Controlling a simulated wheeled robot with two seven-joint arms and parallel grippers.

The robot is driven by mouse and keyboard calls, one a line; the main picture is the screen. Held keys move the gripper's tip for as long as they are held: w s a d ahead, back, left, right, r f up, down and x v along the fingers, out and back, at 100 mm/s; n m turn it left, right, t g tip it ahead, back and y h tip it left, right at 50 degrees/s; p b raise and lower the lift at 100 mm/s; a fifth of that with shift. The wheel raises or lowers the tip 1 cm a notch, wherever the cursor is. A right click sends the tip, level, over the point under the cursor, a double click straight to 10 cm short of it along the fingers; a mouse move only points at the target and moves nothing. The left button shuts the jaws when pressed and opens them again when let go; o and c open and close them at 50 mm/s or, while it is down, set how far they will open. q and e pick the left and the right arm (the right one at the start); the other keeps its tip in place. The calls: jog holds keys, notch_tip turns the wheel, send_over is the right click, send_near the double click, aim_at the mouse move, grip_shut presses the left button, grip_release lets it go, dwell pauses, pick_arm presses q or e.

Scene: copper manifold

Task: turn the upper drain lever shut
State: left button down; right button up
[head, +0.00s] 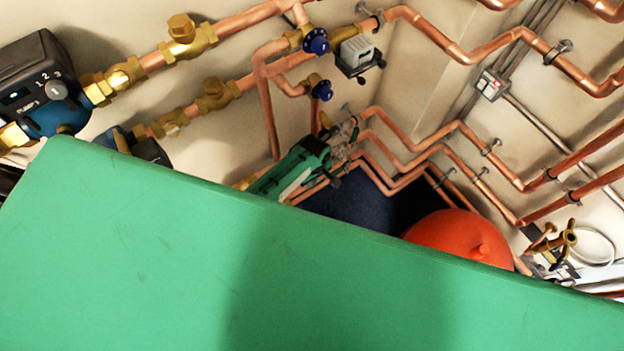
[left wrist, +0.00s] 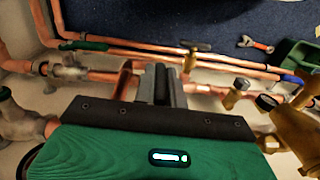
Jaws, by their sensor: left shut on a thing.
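My left gripper (head: 345,135) reaches in among the pipes in the head view, its green and black body coming from the lower left. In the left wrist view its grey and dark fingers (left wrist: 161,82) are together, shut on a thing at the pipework. That thing is nearly all hidden between the fingers; by its place it seems to be the upper drain lever, but its angle cannot be told. A green-handled valve (left wrist: 83,45) sits to the left on a copper pipe. A brass valve with a short cross handle (left wrist: 195,47) stands just right of the fingers. My right gripper is not in view.
A dark pump (head: 45,85), brass valves (head: 182,40) and copper pipes line the wall. A red-orange vessel (head: 460,238) stands low at the right. A red-handled wrench (left wrist: 256,44) lies on the blue floor. The lower head view is blocked by green.

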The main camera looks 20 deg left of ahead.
pick_arm(q)
jog(key=shift+d+f+g+y+b, duration=0.1)
jog(key=shift+g+y+b, duration=0.2)
jog(key=shift+g+y, duration=0.7)
jog(key=shift+g, duration=0.5)
jog(key=c, duration=1.5)
grip_release()
jog(key=shift+o, duration=0.2)
jog(key=v, duration=1.4)
jog(key=shift+d, duration=0.2)
